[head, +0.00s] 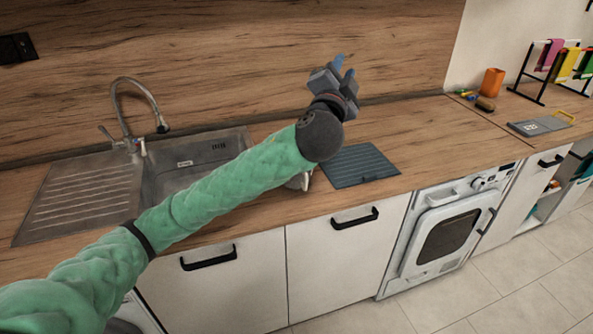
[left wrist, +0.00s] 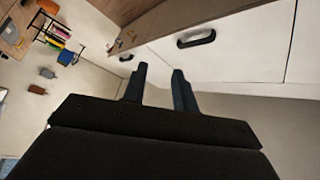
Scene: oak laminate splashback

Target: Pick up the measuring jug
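My left gripper (head: 343,69) is raised above the back of the counter, in front of the wooden splashback. Its two blue fingers stand apart with nothing between them; the gap also shows in the left wrist view (left wrist: 160,74). A small pale, shiny thing (head: 305,181) peeks out below my left forearm, at the left edge of the dark ribbed mat (head: 358,166). It may be the measuring jug, but the arm hides most of it and I cannot tell. The gripper is apart from it. My right gripper is not in view.
A steel sink (head: 196,158) with a tap (head: 138,100) is on the left. An orange cup (head: 491,82), a grey board (head: 541,125) and a cloth rack (head: 549,70) are on the right. The counter (head: 432,135) right of the mat is clear.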

